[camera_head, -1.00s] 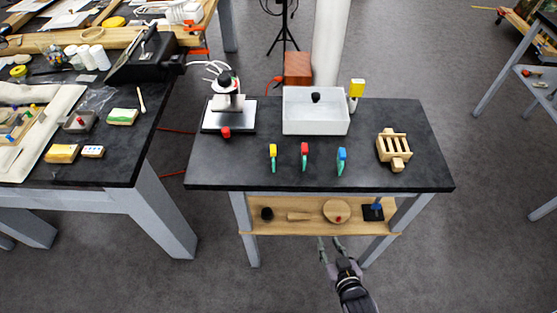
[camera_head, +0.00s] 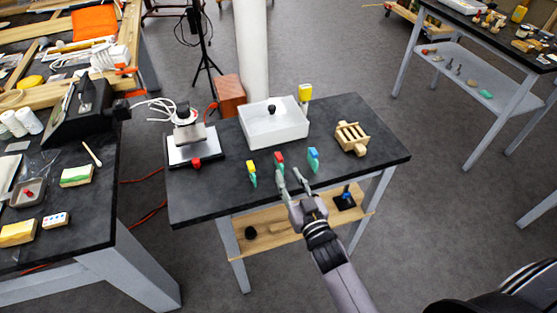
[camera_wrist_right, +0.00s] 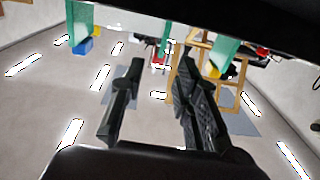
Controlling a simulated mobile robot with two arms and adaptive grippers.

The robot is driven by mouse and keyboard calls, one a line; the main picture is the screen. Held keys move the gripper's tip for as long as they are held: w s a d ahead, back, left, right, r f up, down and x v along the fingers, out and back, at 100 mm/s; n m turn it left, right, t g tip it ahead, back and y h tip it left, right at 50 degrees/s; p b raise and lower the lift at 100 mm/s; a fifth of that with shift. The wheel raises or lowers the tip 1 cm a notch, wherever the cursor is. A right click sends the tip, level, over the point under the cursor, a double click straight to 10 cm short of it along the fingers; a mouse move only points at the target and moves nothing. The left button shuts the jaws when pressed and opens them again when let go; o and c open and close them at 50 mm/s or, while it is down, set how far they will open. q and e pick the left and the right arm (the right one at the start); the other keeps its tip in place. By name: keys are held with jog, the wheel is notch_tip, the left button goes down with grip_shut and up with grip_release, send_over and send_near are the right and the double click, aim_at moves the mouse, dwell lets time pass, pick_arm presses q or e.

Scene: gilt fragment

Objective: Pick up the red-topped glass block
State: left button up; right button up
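The red-topped glass block (camera_head: 279,161) stands on the small dark-topped table, green below and red on top. A yellow-topped block (camera_head: 252,172) stands to its left and a blue-topped one (camera_head: 313,158) to its right. My right gripper (camera_head: 290,173) is open and empty at the table's front edge, just in front of the red-topped block and partly covering its lower part. The right wrist view is upside down. There the red-topped block (camera_wrist_right: 158,57) shows between and beyond the open fingers (camera_wrist_right: 160,62), apart from them. My left gripper is not in view.
A wooden shelf (camera_head: 275,238) hangs below the tabletop.

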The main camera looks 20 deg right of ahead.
aim_at(279, 159)
jog(key=w, duration=0.2)
jog(key=shift+w+a, duration=0.15)
jog(key=shift+w, duration=0.25)
jog(key=w, duration=0.1)
jog(key=w+p, duration=0.1)
jog(key=w, duration=0.3)
jog(key=shift+w+a+f+p, duration=0.1)
jog(key=shift+a+f+p, duration=0.05)
jog(key=shift+f+p, duration=0.15)
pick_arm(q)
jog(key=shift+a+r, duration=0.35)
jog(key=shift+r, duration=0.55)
pick_arm(e)
jog(key=shift+r, duration=0.1)
jog(key=shift+c, duration=0.3)
grip_shut()
